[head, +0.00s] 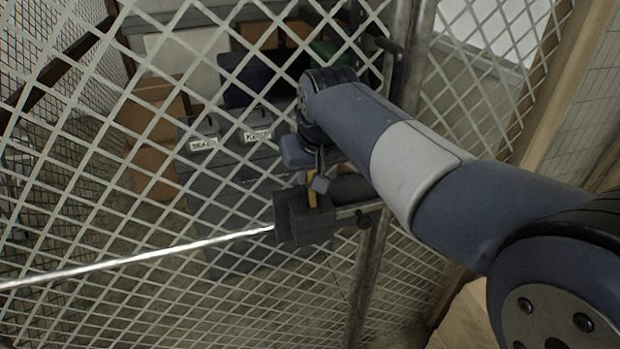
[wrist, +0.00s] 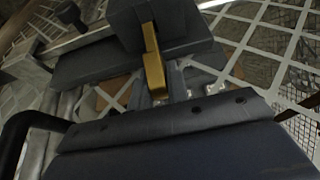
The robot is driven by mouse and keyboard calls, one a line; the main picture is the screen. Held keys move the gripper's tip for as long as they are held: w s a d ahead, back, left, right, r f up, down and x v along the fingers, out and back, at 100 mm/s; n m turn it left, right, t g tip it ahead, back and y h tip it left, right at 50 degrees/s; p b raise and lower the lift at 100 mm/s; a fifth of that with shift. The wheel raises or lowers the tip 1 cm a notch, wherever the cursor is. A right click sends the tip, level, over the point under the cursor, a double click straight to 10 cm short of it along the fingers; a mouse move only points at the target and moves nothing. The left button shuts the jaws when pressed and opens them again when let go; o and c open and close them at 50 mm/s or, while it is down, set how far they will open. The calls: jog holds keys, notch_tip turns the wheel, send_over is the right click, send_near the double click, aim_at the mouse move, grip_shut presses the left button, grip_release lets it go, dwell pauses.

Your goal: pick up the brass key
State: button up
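The brass key (head: 312,190) stands upright at a dark lock box (head: 302,222) on the mesh gate. In the wrist view the key (wrist: 153,62) shows as a yellow bar running from the dark lock housing (wrist: 175,25) down toward my gripper. My gripper (head: 320,182) is right at the key, with a grey fingertip partly covering it in the head view. In the wrist view a narrow grey finger part (wrist: 178,82) lies close beside the key's near end. The wide dark gripper body hides the rest, and I cannot tell whether the fingers touch the key.
The lock box sits on a pale diamond-mesh gate (head: 90,200) beside a metal post (head: 385,150). A bright rod (head: 140,259) runs left from the box. Behind the mesh are grey cases (head: 245,185) and cardboard boxes (head: 155,125). A wooden frame (head: 570,80) stands at right.

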grip_shut()
